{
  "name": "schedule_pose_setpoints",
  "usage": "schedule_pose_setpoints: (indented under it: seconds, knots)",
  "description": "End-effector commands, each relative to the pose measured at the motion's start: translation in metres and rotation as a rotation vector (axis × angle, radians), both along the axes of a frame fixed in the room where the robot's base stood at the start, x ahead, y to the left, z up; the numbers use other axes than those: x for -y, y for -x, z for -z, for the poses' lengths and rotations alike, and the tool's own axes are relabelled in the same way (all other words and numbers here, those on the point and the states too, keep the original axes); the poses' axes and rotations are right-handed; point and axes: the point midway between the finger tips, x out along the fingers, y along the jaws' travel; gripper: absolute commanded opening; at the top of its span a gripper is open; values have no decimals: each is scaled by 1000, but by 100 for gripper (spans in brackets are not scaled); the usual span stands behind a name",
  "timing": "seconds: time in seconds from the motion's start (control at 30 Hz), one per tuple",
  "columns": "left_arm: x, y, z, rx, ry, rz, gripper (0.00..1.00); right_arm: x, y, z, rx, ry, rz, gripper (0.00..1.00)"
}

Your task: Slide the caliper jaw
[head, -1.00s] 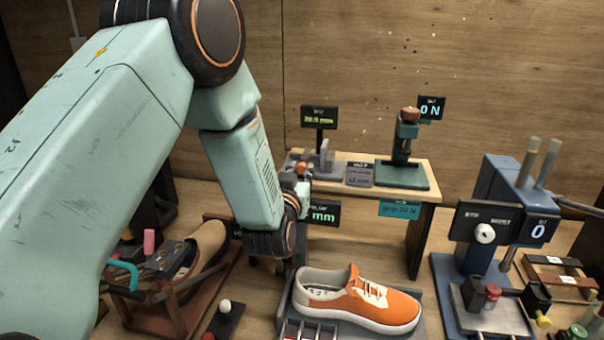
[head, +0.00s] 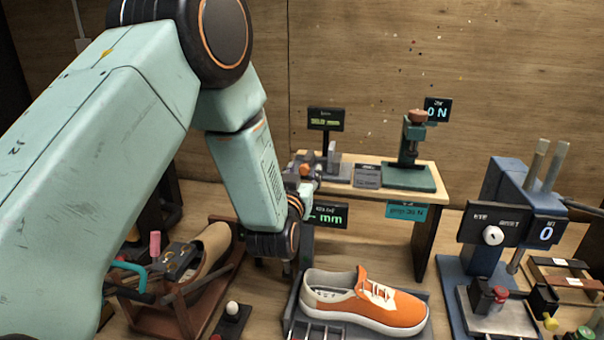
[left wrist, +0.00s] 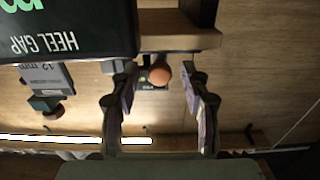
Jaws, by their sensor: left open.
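The caliper stands at the left end of the wooden shelf in the head view, with grey upright jaws (head: 332,157) and a round orange knob (head: 306,170). Its small display (head: 325,120) stands on a post behind it; the reading is blurred. My left gripper (head: 303,186) is in front of the knob, partly hidden by its own wrist. In the left wrist view, which is upside down, its two fingers (left wrist: 158,108) are spread, and the orange knob (left wrist: 160,73) shows between their tips. No contact is visible. My right gripper is in neither view.
The heel gap display (left wrist: 65,30) is close beside the left gripper; it also shows in the head view (head: 328,215). A grey plaque (head: 367,175) and green press (head: 408,160) stand right of the caliper. An orange sneaker (head: 365,300) sits below the shelf.

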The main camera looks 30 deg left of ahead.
Motion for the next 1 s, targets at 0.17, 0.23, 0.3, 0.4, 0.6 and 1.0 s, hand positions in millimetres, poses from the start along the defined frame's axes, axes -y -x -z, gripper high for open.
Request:
schedule_pose_setpoints:
  seconds: [0.17,0.23,0.3,0.4,0.6,1.0]
  knots:
    - [0,2,1,-2,1,0,46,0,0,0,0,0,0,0]
    - [1,8,1,-3,0,1,46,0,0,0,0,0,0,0]
    - [3,16,1,-3,0,1,46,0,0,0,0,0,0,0]
    - [7,33,1,-4,0,2,46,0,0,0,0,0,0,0]
    - [18,71,1,-5,-2,3,46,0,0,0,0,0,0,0]
    - [28,115,1,-1,0,1,46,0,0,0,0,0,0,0]
